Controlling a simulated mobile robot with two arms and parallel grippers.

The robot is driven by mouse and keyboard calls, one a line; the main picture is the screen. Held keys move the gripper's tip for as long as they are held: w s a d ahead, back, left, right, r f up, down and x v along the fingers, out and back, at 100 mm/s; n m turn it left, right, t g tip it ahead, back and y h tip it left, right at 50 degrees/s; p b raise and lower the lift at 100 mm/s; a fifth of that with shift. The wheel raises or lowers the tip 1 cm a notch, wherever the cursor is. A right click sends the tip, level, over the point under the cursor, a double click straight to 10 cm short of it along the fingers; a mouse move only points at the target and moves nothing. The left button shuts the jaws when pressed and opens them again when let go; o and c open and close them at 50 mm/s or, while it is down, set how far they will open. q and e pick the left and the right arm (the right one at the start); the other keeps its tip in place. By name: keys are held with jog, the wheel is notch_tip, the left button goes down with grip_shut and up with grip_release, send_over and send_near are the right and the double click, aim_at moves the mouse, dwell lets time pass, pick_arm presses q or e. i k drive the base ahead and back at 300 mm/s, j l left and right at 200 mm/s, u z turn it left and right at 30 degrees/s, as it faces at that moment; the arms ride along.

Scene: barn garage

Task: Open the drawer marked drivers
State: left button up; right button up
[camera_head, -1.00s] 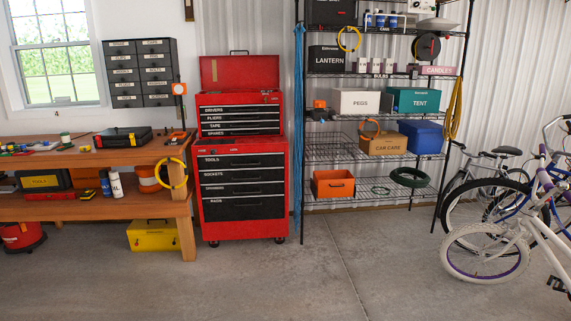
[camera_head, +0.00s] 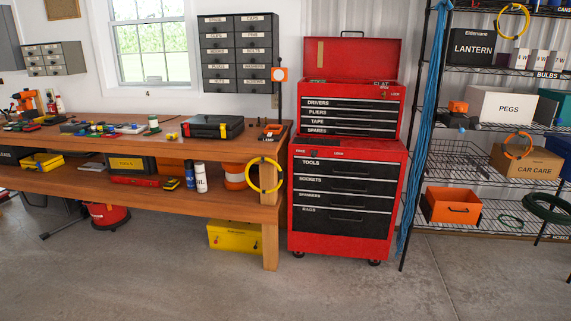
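The drawer marked DRIVERS (camera_head: 350,104) is the top drawer of the upper red tool chest (camera_head: 394,108). It has a black front with a pale strip and is closed. The drawers below it are marked PLIERS, TAPE and SPARES, also closed. The chest's lid (camera_head: 350,60) stands open. The chest rests on a red rolling cabinet (camera_head: 399,215) with larger closed drawers, the top one marked TOOLS (camera_head: 345,169). Neither of my grippers is in view.
A wooden workbench (camera_head: 250,150) with tools stands left of the cabinet, a yellow box (camera_head: 234,236) under it. A wire shelf rack (camera_head: 450,155) with a hanging blue rope (camera_head: 425,120) stands close on the right. The concrete floor (camera_head: 330,295) in front is clear.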

aim_at(335, 102)
jog(key=i+z, duration=0.2)
jog(key=i, duration=0.5)
jog(key=i+j+z, duration=0.2)
jog(key=i, duration=0.5)
jog(key=l, duration=0.1)
